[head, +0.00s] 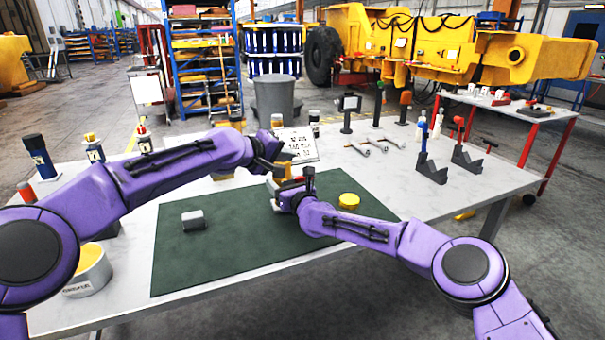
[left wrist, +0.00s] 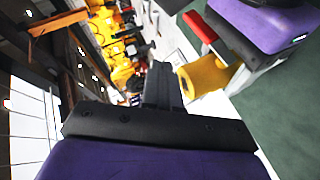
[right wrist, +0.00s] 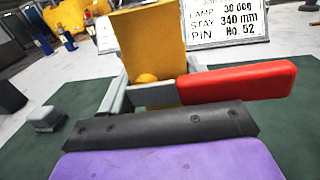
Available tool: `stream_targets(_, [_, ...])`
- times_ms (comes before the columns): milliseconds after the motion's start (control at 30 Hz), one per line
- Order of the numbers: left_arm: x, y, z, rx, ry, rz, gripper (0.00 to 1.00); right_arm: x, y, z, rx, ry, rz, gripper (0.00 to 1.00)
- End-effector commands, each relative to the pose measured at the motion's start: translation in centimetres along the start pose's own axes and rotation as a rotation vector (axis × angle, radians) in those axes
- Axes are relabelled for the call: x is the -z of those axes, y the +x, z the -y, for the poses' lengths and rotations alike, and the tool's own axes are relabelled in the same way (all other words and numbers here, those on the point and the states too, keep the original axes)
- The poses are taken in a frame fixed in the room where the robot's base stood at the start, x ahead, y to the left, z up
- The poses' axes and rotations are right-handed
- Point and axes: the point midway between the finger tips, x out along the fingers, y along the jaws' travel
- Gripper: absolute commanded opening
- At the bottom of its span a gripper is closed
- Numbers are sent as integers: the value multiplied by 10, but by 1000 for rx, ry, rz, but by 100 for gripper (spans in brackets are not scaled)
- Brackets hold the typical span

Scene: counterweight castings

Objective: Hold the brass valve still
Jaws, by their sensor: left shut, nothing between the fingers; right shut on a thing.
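The brass valve is a yellow-gold body (right wrist: 152,45) with a red lever (right wrist: 240,83), seen in the right wrist view just beyond my right gripper (right wrist: 152,95). My right gripper is shut on it over the green mat. The valve also shows in the left wrist view as a yellow body (left wrist: 207,73) with a red lever (left wrist: 199,27). In the head view the arms hide most of it. My left gripper (left wrist: 163,84) is shut and empty; it is beside the valve in the left wrist view and just above my right gripper in the head view.
The green mat (head: 220,255) holds a grey block (head: 193,220) and a yellow round piece (head: 348,201). A printed card (head: 298,143) stands behind. Upright tools (head: 350,108) and dark stands (head: 430,168) are at right. A yellow-filled pot (head: 88,272) is front left.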

Motion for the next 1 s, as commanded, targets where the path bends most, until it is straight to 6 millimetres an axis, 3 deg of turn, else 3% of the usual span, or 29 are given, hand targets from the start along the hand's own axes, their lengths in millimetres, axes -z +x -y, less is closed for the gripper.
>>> stream_targets(333, [1, -2, -1, 0, -1, 1, 0, -2, 0, 0, 1, 0, 4, 3])
stream_targets(367, [1, -2, -1, 0, -1, 1, 0, -2, 0, 0, 1, 0, 4, 68])
stream_targets(433, [1, -2, -1, 0, -1, 1, 0, -2, 0, 0, 1, 0, 3, 91])
stream_targets(800, [1, -1, -1, 0, -1, 1, 0, -1, -2, 0, 0, 0, 2, 91])
stream_targets(1000, [1, -2, -1, 0, -1, 1, 0, -2, -26, 2, 0, 1, 1, 91])
